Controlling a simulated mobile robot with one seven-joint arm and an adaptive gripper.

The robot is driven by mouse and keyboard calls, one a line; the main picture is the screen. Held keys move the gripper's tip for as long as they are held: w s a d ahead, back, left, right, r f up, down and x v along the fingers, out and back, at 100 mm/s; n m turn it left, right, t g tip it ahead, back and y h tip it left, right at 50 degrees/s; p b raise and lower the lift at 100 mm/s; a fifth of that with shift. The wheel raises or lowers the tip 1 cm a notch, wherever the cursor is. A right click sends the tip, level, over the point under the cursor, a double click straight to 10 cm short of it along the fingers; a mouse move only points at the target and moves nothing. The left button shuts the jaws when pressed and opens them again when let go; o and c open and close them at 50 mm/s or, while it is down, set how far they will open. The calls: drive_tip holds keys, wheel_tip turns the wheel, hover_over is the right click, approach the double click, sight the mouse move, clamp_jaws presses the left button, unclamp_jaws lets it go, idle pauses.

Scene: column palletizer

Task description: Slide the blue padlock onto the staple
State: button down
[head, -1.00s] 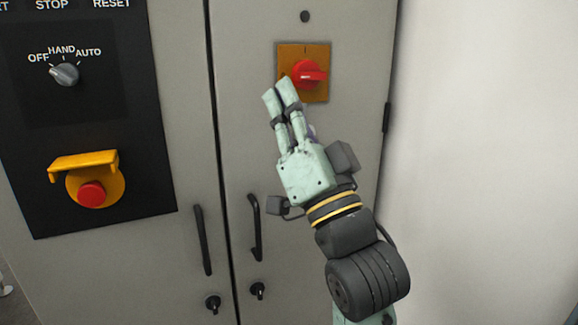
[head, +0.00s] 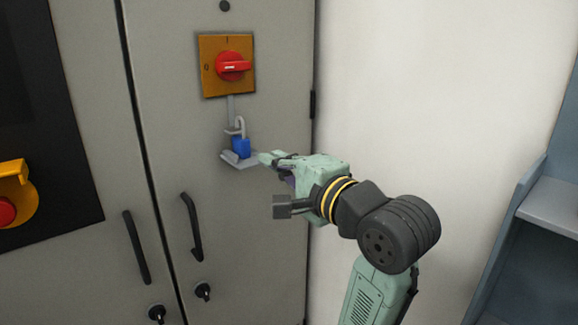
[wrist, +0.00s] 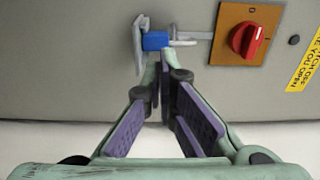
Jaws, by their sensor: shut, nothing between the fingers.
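The blue padlock (head: 241,148) stands upright on a small grey ledge (head: 240,163) on the cabinet door, its grey shackle upward. It also shows in the wrist view (wrist: 155,41), just beyond my fingertips. A narrow grey strip, apparently the staple (head: 231,108), runs down from the orange switch plate toward the shackle. I cannot tell whether the shackle is around it or only beside it. My gripper (head: 265,158) is shut and empty, its fingertips just right of the padlock. In the wrist view my gripper (wrist: 160,62) points at the padlock; I cannot tell if they touch.
The red rotary switch (head: 233,66) sits on its orange plate above the padlock. Black door handles (head: 191,226) and locks are lower left. A plain white wall (head: 420,90) is to the right, with a blue-grey shelf unit (head: 545,200) at the far right.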

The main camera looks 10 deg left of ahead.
sight(247, 145)
drive_tip(key=p+x, duration=0.1)
drive_tip(key=x, duration=0.6)
drive_tip(key=shift+p+x, duration=0.85)
drive_tip(key=shift+x, duration=0.3)
drive_tip(key=shift+s, duration=0.1)
